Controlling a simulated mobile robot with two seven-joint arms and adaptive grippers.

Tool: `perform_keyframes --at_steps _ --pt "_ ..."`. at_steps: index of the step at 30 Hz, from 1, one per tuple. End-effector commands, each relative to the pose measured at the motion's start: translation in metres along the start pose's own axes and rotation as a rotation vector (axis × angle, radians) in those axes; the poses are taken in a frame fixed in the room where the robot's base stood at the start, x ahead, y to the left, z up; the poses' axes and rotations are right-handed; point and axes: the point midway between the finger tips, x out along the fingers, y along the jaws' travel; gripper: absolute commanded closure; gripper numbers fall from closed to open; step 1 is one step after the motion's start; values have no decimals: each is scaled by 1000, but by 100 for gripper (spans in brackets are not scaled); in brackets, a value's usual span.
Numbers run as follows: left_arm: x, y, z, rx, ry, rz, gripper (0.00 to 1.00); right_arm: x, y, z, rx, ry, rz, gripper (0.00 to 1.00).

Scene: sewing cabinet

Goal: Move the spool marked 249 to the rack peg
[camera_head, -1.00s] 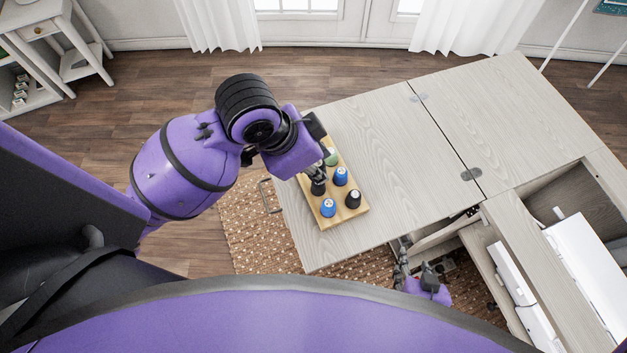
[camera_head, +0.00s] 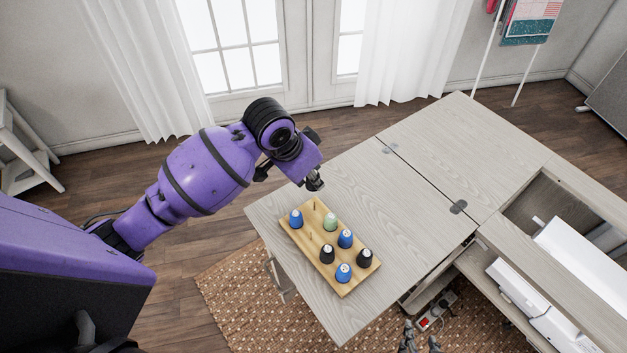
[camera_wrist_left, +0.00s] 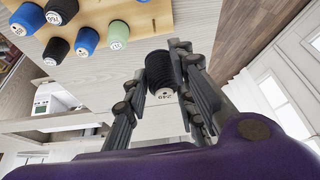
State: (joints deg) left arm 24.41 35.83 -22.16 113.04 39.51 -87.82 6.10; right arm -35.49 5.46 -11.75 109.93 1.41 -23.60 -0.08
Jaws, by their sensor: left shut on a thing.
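My left gripper (camera_head: 315,183) is shut on a black spool, held above the table near the far edge of the wooden rack. In the left wrist view the spool (camera_wrist_left: 160,70) sits between the fingers, with 249 readable on its pale end. The rack (camera_head: 350,288) is a wooden board with upright pegs. It carries blue, black and green spools. A bare rack peg (camera_head: 315,204) shows near its far end, and another bare peg (camera_head: 310,236) on its left side. My right gripper (camera_head: 421,342) is at the bottom edge, fingers apart and empty, partly cut off.
The pale wooden cabinet top (camera_head: 400,210) is clear right of the rack. An open well with a white machine (camera_head: 575,260) lies at the right. A power strip (camera_head: 436,311) sits below the cabinet edge. A woven rug (camera_head: 240,300) covers the floor.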

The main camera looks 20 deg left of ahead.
Motion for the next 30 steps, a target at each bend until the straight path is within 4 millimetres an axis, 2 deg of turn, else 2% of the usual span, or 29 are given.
perform_keyframes --at_steps 5,14,19,30 --pt "9 1 2 -13 -1 -5 93 0 2 0 -2 0 2 60" --pt "47 2 18 -13 -2 -5 93 0 4 -1 -4 1 5 60" --pt "45 1 16 -11 1 -6 93 0 3 0 -4 1 3 60" --pt "55 2 20 -12 0 -5 93 0 0 3 -2 -6 -1 60"
